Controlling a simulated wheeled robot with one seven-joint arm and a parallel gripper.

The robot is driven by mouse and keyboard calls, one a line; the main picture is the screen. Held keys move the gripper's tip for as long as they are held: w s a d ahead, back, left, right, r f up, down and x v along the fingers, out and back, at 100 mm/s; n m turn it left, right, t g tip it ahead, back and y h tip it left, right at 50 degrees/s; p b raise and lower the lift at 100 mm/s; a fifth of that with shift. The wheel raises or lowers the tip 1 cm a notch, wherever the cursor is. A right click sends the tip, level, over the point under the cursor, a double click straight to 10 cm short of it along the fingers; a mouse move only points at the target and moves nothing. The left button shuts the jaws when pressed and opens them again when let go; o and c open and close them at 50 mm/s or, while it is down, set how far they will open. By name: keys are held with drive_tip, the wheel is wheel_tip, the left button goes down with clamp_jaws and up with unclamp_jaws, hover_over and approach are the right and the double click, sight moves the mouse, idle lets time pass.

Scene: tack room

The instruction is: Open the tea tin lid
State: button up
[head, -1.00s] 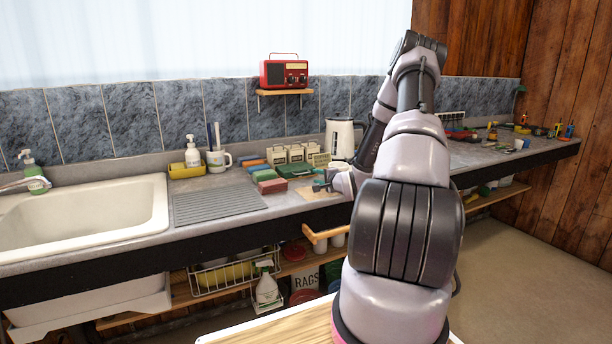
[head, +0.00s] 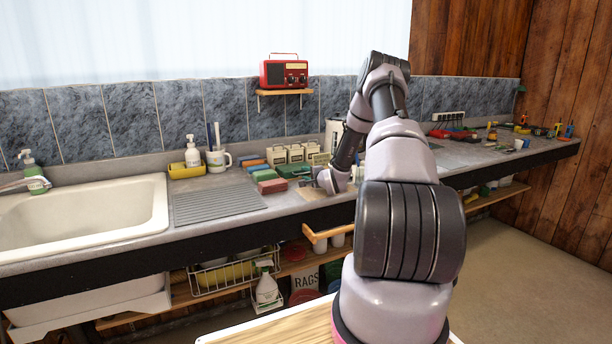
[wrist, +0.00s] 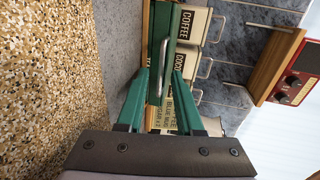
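My gripper (wrist: 163,72) has two green fingers, set apart in the wrist view. A thin silver bar (wrist: 165,62) shows in the gap between them, against a green block-shaped thing (wrist: 163,22); neither finger clearly touches it. Behind stand cream tins in a row, labelled COFFEE (wrist: 187,28) and COCOA (wrist: 181,62). A pale tin or box (wrist: 152,117) shows low between the fingers, its label mostly hidden, so I cannot tell which is the tea tin. In the head view, the cream tins (head: 295,153) stand on the counter left of my wrist; my fingers are hidden there.
A speckled tan surface (wrist: 60,70) lies close in the wrist view, beside the grey counter. Coloured blocks (head: 271,186) and a ribbed drainer (head: 217,202) lie to the left. A white kettle (head: 333,133) stands behind my arm. A red radio (head: 284,72) sits on a shelf above.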

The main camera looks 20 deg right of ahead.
drive_tip(key=shift+c, duration=0.3)
clamp_jaws()
idle(1.1)
